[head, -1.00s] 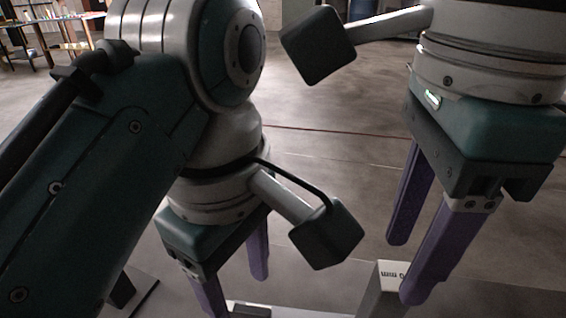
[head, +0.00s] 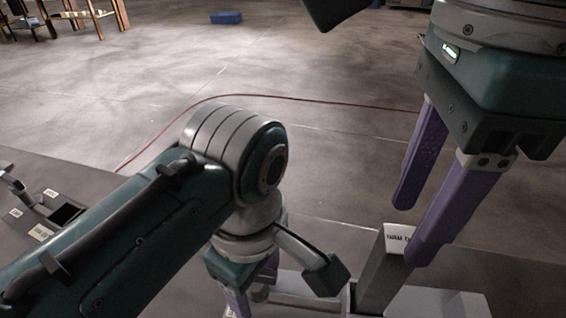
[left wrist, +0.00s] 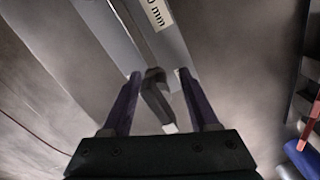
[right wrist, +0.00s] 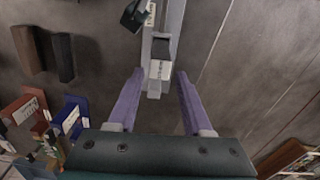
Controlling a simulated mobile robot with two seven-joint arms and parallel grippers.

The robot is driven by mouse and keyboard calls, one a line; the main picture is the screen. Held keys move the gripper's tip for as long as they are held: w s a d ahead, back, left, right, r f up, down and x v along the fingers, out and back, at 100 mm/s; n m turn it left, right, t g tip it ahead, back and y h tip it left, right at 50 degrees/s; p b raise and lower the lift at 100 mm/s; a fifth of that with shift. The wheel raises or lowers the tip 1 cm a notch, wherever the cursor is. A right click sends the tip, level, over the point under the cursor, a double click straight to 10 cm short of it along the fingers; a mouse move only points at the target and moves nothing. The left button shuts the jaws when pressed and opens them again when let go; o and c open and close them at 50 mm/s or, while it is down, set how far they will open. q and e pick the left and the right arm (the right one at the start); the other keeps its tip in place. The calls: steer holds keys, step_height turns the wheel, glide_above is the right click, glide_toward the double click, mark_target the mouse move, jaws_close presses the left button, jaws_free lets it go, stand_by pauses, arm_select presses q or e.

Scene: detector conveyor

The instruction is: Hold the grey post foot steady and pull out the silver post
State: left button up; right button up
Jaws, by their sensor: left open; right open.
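The silver post (head: 380,272) stands low in the head view, with a white label near its top. In the right wrist view the post's labelled end (right wrist: 160,68) shows between the fingertips. The post foot is hard to tell from the light grey parts around the post's lower end. My right gripper (head: 412,225) is open, its purple fingers on either side of the post's upper end; contact cannot be told. My left gripper (head: 252,300) is open, low and left of the post. In the left wrist view, a dark knob-like part (left wrist: 155,90) lies between its fingertips.
A light grey rail (head: 310,287) runs beside the post at the bottom. A grey table (head: 90,190) with small labelled items is at the left. Dark blocks and coloured bins (right wrist: 75,115) show in the right wrist view. The floor behind is mostly clear.

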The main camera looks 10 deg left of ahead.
arm_select(q)
jaws_close()
stand_by(0.3)
stand_by(1.6)
